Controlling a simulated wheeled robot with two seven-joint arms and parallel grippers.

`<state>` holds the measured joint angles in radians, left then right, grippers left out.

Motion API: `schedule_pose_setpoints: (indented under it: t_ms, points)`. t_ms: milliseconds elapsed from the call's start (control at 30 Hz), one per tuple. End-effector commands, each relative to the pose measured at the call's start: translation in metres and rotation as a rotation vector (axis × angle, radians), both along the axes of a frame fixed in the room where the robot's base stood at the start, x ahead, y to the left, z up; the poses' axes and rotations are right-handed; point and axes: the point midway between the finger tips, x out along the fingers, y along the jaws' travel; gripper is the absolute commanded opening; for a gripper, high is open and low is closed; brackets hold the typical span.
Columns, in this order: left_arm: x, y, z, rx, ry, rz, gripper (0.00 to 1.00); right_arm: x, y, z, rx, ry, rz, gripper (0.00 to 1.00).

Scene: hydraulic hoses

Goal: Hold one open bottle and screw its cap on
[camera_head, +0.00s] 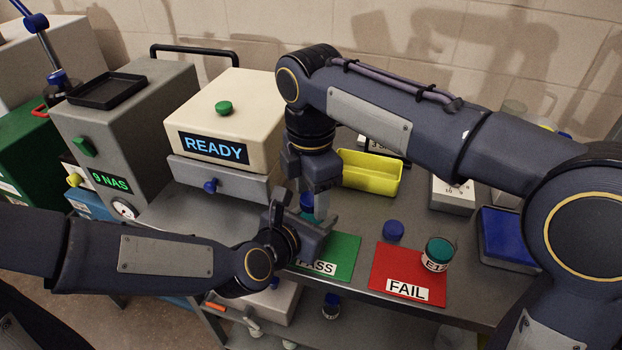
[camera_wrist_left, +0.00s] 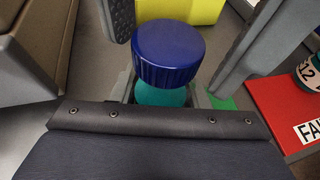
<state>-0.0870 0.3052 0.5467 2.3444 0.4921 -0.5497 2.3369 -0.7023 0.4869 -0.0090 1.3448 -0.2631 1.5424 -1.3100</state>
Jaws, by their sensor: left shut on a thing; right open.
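A bottle with teal contents (camera_wrist_left: 160,95) stands upright in my left gripper (camera_head: 303,222), which is shut on it. A blue cap (camera_wrist_left: 168,52) sits on top of this bottle in the left wrist view; whether its thread is tight cannot be seen. My right gripper (camera_head: 311,200) points down from above and is open. Its two grey fingers stand apart on either side of the cap in the left wrist view, with gaps to it.
A green PASS mat (camera_head: 343,256) lies under the grippers. A red FAIL mat (camera_head: 396,264) holds a labelled bottle (camera_head: 437,254) with a teal top. A loose blue cap (camera_head: 393,230) lies nearby. A yellow bin (camera_head: 369,175) and a READY machine (camera_head: 227,120) stand behind.

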Motion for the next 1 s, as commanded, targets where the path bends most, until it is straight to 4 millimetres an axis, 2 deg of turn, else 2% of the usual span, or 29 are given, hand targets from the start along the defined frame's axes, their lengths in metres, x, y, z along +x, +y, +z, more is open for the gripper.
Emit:
schedule_pose_setpoints:
  t_ms: [267,600,700,900,1000]
  points:
    - [0.0,0.0,0.0001,0.0,0.0,0.0,0.0,0.0002,0.0,-0.0008,0.0,0.0,-0.001,0.51]
    - [0.0,0.0,0.0001,0.0,0.0,0.0,0.0,0.0002,0.0,-0.0007,0.0,0.0,0.0,0.06]
    - [0.0,-0.0001,0.0001,0.0,0.0,0.0,0.0,0.0002,0.0,-0.0007,0.0,0.0,-0.028,0.06]
    - [0.0,-0.0001,0.0001,0.0,0.0,0.0,0.0,0.0003,-0.0002,-0.0008,0.0,-0.001,-0.255,0.06]
    - [-0.0001,-0.0001,0.0,0.0,0.0,0.0,0.0,0.0004,-0.0002,-0.0008,0.0,-0.001,-0.288,0.06]
